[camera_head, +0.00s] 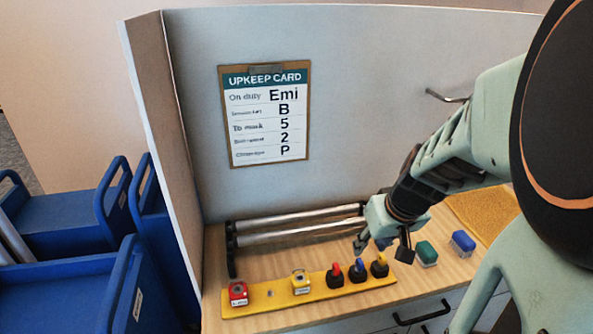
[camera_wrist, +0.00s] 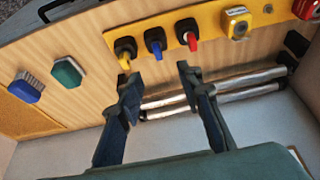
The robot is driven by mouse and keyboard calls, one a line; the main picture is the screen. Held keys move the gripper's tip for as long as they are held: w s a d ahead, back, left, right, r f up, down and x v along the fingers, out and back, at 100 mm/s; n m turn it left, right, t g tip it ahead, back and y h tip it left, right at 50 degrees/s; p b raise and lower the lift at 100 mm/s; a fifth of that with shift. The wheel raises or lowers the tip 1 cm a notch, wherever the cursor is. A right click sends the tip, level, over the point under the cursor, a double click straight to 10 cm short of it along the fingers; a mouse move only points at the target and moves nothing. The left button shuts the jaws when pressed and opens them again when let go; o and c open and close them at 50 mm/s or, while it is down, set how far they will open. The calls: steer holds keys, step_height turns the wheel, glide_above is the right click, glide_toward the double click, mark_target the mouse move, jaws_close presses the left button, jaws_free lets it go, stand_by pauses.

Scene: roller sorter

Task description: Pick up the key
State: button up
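Three key-like tabs in black round holders stand on a yellow strip (camera_head: 270,304): a red one (camera_head: 336,268), a blue one (camera_head: 359,265) and a yellow one (camera_head: 380,259). They also show in the wrist view as yellow (camera_wrist: 124,62), blue (camera_wrist: 157,53) and red (camera_wrist: 192,43). I cannot tell which of them is the task's key. My gripper (camera_head: 382,245) is open and empty above the strip, near the blue and yellow tabs. In the wrist view its fingers (camera_wrist: 158,82) stand apart, below the row of tabs, with bare wood and roller ends between them.
A red box (camera_head: 238,292) and a yellow box (camera_head: 301,283) sit left on the strip. Metal rollers (camera_head: 295,224) lie behind it. A green brush (camera_head: 426,253) and a blue brush (camera_head: 463,242) stand right. An upkeep card (camera_head: 265,115) hangs on the back panel. Blue carts (camera_head: 75,285) stand left.

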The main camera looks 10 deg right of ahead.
mark_target(360, 261)
steer(key=b+x, duration=0.3)
steer(key=x, duration=0.2)
steer(key=b+x, duration=0.3)
steer(key=x, duration=0.3)
steer(key=shift+s+d, duration=0.15)
steer(key=shift+s, duration=0.1)
jaws_close()
